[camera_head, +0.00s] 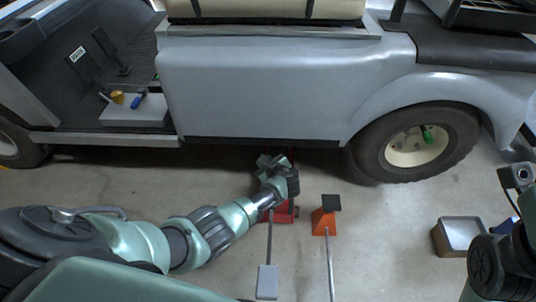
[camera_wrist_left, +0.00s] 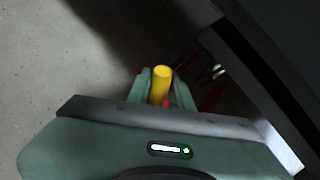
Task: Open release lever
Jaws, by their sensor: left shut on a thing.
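The release lever shows as a yellow cylindrical grip (camera_wrist_left: 161,84) in the left wrist view, between the green fingers of my left gripper (camera_wrist_left: 158,92). The fingers are shut on it, and a bit of red shows just below it. In the head view my left gripper (camera_head: 272,163) is low at the cart's lower edge, over a red jack (camera_head: 284,214) on the floor. The lever is hidden there behind my wrist. My right arm is partly visible at the right edge; its fingers do not show.
The grey cart (camera_head: 260,85) stands close above my left gripper, with a wheel (camera_head: 415,145) to the right. An orange block (camera_head: 324,220) with a black top and long rod stands beside the jack. A grey pedal (camera_head: 267,282) and a metal tray (camera_head: 461,233) are nearby.

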